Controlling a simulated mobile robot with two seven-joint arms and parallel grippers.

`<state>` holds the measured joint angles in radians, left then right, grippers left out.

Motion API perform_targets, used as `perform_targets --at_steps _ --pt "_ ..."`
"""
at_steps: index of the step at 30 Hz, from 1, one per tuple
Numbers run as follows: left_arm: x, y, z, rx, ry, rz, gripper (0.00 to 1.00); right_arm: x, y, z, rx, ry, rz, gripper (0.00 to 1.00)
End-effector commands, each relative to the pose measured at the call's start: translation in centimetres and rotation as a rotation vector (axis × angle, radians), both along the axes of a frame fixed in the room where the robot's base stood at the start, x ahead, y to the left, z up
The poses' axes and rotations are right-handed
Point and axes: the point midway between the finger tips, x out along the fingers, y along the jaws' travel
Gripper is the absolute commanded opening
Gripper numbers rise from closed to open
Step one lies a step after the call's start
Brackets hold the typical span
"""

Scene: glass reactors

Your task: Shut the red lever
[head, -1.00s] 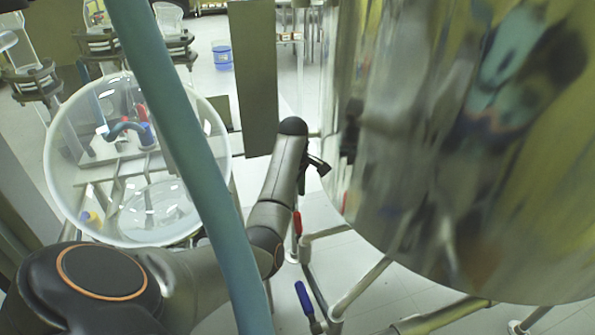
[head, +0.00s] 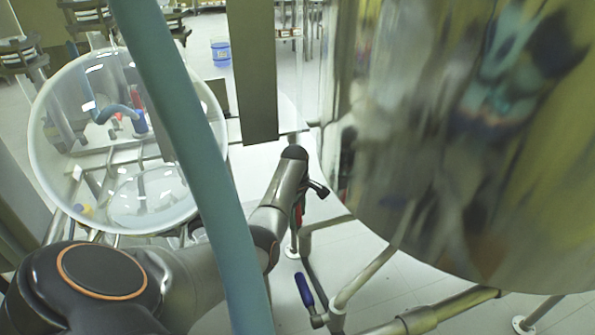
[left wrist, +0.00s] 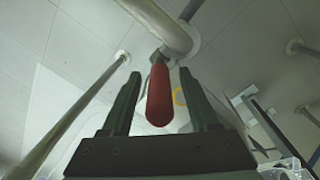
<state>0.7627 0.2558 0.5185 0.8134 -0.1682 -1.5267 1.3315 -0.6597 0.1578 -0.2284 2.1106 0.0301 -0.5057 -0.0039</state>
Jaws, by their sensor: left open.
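The red lever (left wrist: 159,95) points toward the camera in the left wrist view, its far end joined to a pale pipe. My left gripper (left wrist: 160,76) is open, with one finger on each side of the red handle. There is a visible gap between the handle and each finger, so it is not gripped. In the head view only a small red part of the lever (head: 299,215) shows beside my left arm; the rest is hidden. My left gripper there (head: 319,189) is mostly hidden behind its own wrist. My right gripper is not in view.
A blue-handled lever (head: 304,290) sits on the pipe frame (head: 365,277) nearer me. A large shiny vessel (head: 430,160) fills the right side. A round glass vessel (head: 60,185) is at left, and a thick blue-green tube (head: 185,130) crosses in front of my arm.

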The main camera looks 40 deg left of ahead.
Motion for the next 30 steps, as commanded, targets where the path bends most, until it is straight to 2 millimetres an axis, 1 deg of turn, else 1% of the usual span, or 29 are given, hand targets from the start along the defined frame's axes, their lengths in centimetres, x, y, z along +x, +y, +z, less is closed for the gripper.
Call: perform_targets --at_steps 7,8,24,30 --pt "0.02 0.02 -0.04 0.0 -0.001 0.0 0.61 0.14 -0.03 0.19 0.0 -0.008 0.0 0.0" --pt "0.02 0.02 -0.04 0.0 0.0 0.0 0.6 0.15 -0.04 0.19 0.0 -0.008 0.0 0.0" --pt "0.0 -0.01 -0.06 0.0 0.001 -0.001 0.0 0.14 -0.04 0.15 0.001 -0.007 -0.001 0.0" --pt "-0.01 -0.02 -0.07 0.0 0.001 -0.001 0.0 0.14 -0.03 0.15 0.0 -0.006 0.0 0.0"
